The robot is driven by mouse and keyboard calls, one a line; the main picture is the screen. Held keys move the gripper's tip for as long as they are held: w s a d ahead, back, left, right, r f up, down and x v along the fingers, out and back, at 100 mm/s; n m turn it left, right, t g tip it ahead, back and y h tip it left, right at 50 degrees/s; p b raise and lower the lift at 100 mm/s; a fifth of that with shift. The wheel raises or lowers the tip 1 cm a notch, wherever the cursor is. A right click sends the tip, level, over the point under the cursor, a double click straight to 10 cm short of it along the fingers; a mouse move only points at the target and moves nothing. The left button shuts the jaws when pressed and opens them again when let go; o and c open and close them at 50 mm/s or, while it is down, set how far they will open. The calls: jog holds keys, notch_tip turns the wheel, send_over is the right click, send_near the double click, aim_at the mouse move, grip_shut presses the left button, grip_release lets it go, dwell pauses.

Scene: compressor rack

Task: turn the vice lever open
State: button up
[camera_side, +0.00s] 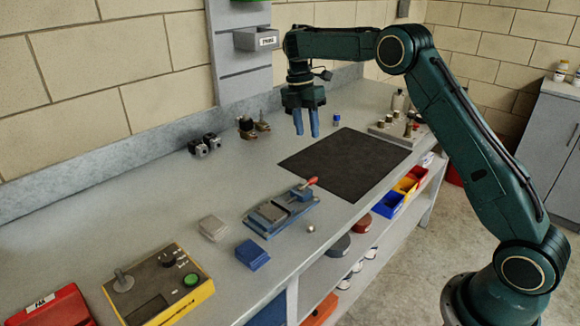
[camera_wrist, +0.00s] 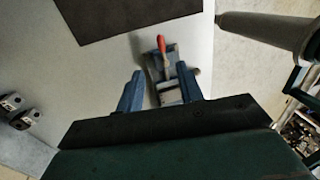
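The blue-grey vice (camera_side: 280,212) sits on the bench near its front edge, left of the black mat. Its lever has a red handle (camera_side: 308,183) at the vice's right end. In the wrist view the red handle (camera_wrist: 161,44) shows above the gap between my fingers, with the vice body (camera_wrist: 168,88) partly hidden by the gripper. My gripper (camera_side: 306,134) hangs above the bench over the back of the black mat, fingers pointing down. Its two blue fingers, also in the wrist view (camera_wrist: 160,92), stand apart with nothing held between them. It does not touch the vice.
The black mat (camera_side: 345,163) lies flat and bare. A grey block (camera_side: 213,228), a blue block (camera_side: 252,254) and a small ball (camera_side: 310,229) lie near the vice. A yellow control box (camera_side: 160,286) stands front left. Small fittings (camera_side: 205,145) stand at the back.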

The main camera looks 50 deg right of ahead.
jog(key=shift+a+r, duration=0.1)
jog(key=shift+r, duration=0.15)
dwell(0.4)
jog(key=s+a+r+m+t+h, duration=0.1)
jog(key=s+a+r+m+t, duration=0.3)
jog(key=s+r+m, duration=0.8)
jog(key=s+a+f+m+t, duration=0.2)
jog(key=s+a+m, duration=0.1)
jog(key=s, duration=0.8)
jog(key=s+a+f+m+t+y, duration=0.1)
jog(key=s+a+f+m, duration=0.1)
jog(key=s, duration=1)
jog(key=shift+s+a+m+t, duration=0.15)
jog(key=shift+a+m+t, duration=0.35)
jog(key=shift+a, duration=0.45)
